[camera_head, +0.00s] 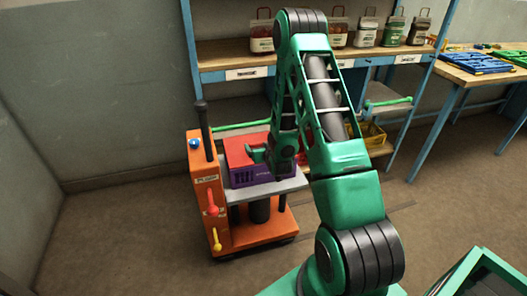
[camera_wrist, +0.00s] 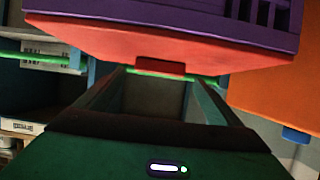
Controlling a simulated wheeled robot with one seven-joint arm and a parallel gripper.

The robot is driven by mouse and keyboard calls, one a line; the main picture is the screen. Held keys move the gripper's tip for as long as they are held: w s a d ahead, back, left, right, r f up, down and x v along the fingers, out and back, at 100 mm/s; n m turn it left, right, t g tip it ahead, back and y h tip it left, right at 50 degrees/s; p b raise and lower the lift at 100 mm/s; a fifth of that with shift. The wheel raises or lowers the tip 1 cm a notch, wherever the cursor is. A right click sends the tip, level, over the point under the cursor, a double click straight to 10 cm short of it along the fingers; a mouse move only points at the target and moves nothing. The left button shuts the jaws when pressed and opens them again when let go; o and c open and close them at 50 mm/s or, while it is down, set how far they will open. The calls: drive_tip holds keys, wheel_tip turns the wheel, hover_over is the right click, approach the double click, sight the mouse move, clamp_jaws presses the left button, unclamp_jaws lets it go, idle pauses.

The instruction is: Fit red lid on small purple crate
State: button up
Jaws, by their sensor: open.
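The small purple crate (camera_head: 250,178) stands on the grey top of an orange cart. The red lid (camera_head: 238,148) lies over the top of the crate; I cannot tell whether its edges are fully seated. In the wrist view, which looks upside down, the red lid (camera_wrist: 90,45) lies flat against the purple crate (camera_wrist: 200,15), with a small dark red tab on its face. My gripper (camera_head: 258,153) is at the lid, partly hiding it and the crate's right side. In the wrist view its fingers (camera_wrist: 155,80) are apart, one on each side of the tab.
The orange cart (camera_head: 262,232) has an upright post and levers on its left. A blue-framed shelf (camera_head: 220,50) with several lidded containers stands behind it. A yellow basket (camera_head: 373,135) sits low on the right. A table with blue and green trays is at far right. Floor to the left is clear.

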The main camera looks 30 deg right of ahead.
drive_tip(key=v, duration=0.8)
drive_tip(key=shift+s+a, duration=0.15)
drive_tip(key=shift+s, duration=0.15)
drive_tip(key=shift+r, duration=0.2)
drive_tip(key=s+d+r+m+g, duration=0.1)
drive_tip(key=s+d+r+g, duration=0.1)
drive_tip(key=s+r+g, duration=0.3)
drive_tip(key=s+d+r+m+g, duration=0.2)
drive_tip(key=s+d+r, duration=0.1)
drive_tip(key=s+r, duration=0.25)
drive_tip(key=s+a+r+g+y, duration=0.1)
drive_tip(key=s+a+r+g, duration=0.1)
drive_tip(key=s, duration=0.6)
drive_tip(key=s+a+r+g+y, duration=0.1)
drive_tip(key=s+a+r, duration=0.3)
drive_tip(key=s, duration=0.5)
drive_tip(key=s+a+r+g+y, duration=0.2)
drive_tip(key=s+a+r, duration=0.2)
drive_tip(key=s, duration=0.4)
drive_tip(key=shift+s+r+g, duration=0.3)
drive_tip(key=shift+r+g, duration=0.05)
drive_tip(key=shift+g, duration=0.05)
